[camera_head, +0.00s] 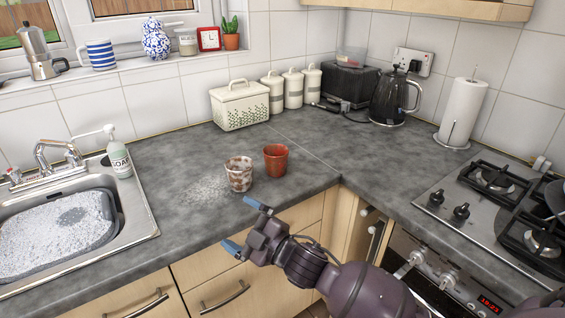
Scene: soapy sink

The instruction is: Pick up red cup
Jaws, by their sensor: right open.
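The red cup (276,160) stands upright on the dark grey worktop, right of the middle of the counter. A brown and white patterned cup (239,174) stands close to its left and slightly nearer to me. My right gripper (243,225) is in front of the counter edge, nearer to me than both cups. Its two blue-tipped fingers are spread apart with nothing between them. It touches neither cup. My left gripper is not in view.
A sink with suds (55,235) and a soap bottle (118,158) are on the left. A bread bin (240,106) and canisters (293,88) stand behind the cups. A kettle (390,97) and hob (485,205) are right. The worktop around the cups is mostly clear.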

